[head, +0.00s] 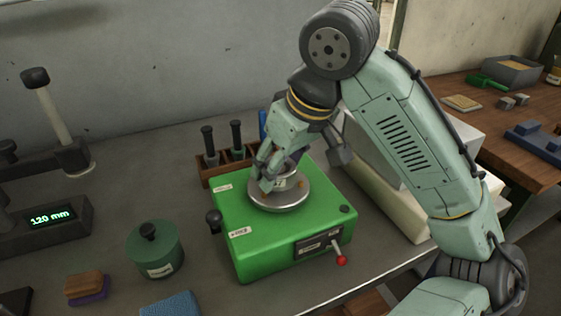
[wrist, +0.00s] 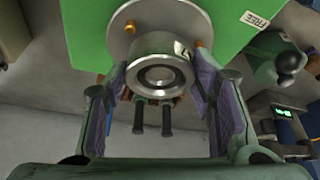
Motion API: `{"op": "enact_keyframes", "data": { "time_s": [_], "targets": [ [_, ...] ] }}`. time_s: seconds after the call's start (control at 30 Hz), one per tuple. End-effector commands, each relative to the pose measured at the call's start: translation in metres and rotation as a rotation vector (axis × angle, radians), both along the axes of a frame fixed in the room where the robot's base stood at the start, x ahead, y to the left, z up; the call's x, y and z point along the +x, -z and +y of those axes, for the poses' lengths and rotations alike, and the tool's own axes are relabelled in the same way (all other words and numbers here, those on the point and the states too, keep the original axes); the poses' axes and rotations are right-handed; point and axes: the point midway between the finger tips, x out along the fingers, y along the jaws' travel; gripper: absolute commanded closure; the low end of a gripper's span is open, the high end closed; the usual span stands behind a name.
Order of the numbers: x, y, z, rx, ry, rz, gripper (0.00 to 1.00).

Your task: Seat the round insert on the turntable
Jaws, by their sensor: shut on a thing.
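The round insert (wrist: 158,82) is a silver metal ring with a dark centre and a tag on its side. My gripper (wrist: 162,80) is shut on it, with one finger on each side. In the head view my gripper (head: 276,176) points down over the turntable, and the insert (head: 287,182) shows only partly between the fingers. The turntable (head: 279,203) is a round silver plate with small brass pins on top of a green box. The insert is over the plate; I cannot tell whether it rests on it.
The green box (head: 260,250) has a red-tipped lever (head: 341,261) in front and a black knob (head: 214,222) at left. A wooden rack (head: 215,177) with black-handled tools stands behind. A green lidded pot (head: 154,249) and a gauge reading 120 mm (head: 52,216) are at left.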

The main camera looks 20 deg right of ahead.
Motion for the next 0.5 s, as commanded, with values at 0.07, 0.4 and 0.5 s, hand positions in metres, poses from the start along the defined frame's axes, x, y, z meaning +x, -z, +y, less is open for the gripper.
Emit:
{"op": "enact_keyframes", "data": {
  "time_s": [0.07,0.4,0.5],
  "targets": [
    [0.0002,0.0014,0.0,0.0,0.0,-0.002,1.0],
    [0.0002,0.0045,0.0,0.0,0.0,-0.002,0.41],
    [0.0001,0.0046,0.0,-0.001,0.0,-0.001,0.41]
  ]
}}
